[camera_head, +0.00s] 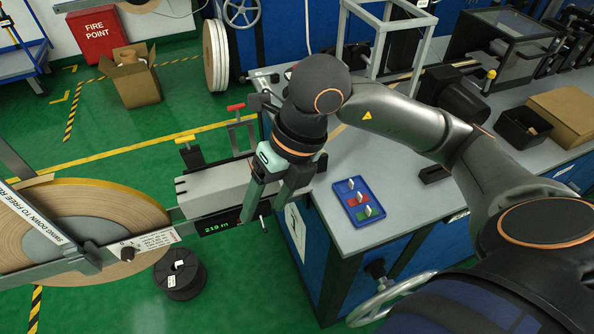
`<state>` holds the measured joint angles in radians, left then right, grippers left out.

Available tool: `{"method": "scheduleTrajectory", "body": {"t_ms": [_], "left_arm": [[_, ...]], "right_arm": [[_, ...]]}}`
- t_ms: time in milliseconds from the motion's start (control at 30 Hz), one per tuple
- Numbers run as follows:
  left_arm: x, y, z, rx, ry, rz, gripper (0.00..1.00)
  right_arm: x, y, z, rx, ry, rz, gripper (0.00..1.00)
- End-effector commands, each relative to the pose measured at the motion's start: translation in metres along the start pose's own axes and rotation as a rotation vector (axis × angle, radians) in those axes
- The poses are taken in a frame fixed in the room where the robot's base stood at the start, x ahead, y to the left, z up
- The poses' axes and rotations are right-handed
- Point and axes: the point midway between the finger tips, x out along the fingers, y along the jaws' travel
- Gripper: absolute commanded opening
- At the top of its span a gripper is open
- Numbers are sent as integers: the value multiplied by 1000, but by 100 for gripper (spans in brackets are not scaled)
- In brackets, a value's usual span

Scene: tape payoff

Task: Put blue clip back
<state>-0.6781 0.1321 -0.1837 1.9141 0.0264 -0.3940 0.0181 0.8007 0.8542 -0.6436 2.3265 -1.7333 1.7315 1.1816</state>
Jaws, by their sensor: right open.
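A small blue tray (345,207) lies on the grey bench top near its front left corner. In it I see a red piece (356,200) in the middle and a green piece (371,214) at the near end, with small white upright parts. The far end of the tray looks blue, and I cannot tell whether a blue clip lies there. My right gripper (266,203) is open, pointing down at the grey box with the green length display (220,225), left of the tray. Its fingers hide part of that box, and I cannot make out a clip between them. My left gripper is not in view.
A large tape reel (130,215) with a metal arm across it stands at the left. A black spool (180,275) is on the green floor. A black bin (522,128) and a cardboard box (568,115) stand on the bench.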

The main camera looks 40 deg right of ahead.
Motion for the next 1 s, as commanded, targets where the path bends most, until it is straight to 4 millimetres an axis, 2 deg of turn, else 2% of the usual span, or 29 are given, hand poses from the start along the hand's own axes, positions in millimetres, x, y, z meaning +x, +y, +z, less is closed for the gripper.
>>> {"method": "scheduleTrajectory", "body": {"t_ms": [33,67,100,167,200,267,300,367,467,533,567,600,667,700,767,800,900,1000], "left_arm": [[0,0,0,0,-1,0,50],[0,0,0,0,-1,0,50],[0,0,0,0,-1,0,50],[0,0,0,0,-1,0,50],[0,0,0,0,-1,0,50],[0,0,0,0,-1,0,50],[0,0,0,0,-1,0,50],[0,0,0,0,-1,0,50],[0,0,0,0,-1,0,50],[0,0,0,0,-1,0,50],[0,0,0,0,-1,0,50],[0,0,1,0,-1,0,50],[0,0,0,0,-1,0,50],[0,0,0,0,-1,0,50],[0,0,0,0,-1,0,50],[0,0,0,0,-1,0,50],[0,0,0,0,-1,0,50],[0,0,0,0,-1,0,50]], "right_arm": [[16,31,-20,-26,109,174,66],[21,51,-30,-35,165,289,66],[21,78,-42,-37,228,449,66],[14,113,-52,-6,300,688,66],[6,132,-53,35,332,846,66],[-10,154,-47,130,359,1075,66],[-20,162,-37,214,359,1218,66],[-31,165,-14,376,338,1415,66],[-30,141,33,723,246,1665,66],[-9,106,63,1018,149,1763,66],[6,88,72,1155,103,1782,66],[30,60,81,1343,38,1785,66],[74,17,81,1628,-58,1738,66],[103,-8,74,1798,-113,1680,66],[146,-42,54,2025,-176,1568,66],[172,-60,36,2158,-209,1482,66],[224,-93,-13,2419,-256,1263,66],[257,-110,-56,2584,-267,1085,66]]}}
